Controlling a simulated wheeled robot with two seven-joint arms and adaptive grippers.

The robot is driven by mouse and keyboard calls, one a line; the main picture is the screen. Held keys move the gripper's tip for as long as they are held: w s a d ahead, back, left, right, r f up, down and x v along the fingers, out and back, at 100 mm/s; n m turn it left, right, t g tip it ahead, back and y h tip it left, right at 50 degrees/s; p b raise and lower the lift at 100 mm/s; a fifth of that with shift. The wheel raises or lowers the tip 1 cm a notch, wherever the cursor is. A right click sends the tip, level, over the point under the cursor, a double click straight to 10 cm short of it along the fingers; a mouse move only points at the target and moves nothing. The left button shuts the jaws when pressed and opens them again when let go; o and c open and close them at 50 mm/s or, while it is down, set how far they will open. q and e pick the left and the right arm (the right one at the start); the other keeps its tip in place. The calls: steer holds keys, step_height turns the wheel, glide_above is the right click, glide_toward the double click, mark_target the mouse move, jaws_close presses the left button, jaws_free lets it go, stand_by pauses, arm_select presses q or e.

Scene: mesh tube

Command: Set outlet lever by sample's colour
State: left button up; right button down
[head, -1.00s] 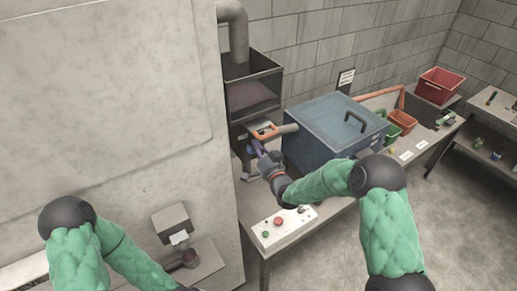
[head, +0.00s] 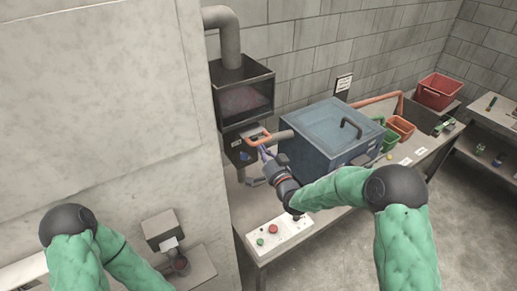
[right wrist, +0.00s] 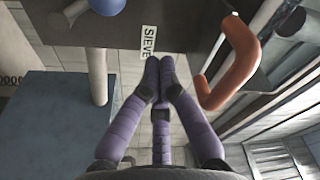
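An orange handle (head: 258,140) sticks out from the dark sieve housing below the hopper. It also shows large in the right wrist view (right wrist: 235,62), just right of my fingers. A blue knob (head: 245,156) sits lower on the housing, and its edge shows at the top of the wrist view (right wrist: 107,5). My right gripper (head: 262,150) is just below the orange handle. In the wrist view its purple fingertips (right wrist: 162,68) are together, with nothing seen between them. My left gripper is out of sight; only its arm shows at lower left. I cannot identify the sample or its colour.
A blue lidded box (head: 330,135) stands right of the housing. A button panel (head: 285,235) is at the bench front. Green (head: 390,140), orange (head: 402,127) and red (head: 438,92) bins stand further right. A concrete wall (head: 100,120) fills the left.

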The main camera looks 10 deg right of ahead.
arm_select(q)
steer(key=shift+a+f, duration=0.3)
arm_select(e)
steer(key=s, duration=0.6)
steer(key=shift+d+f, duration=0.25)
steer(key=shift+d, duration=0.1)
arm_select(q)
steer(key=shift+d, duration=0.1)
arm_select(e)
steer(key=shift+s+d, duration=0.1)
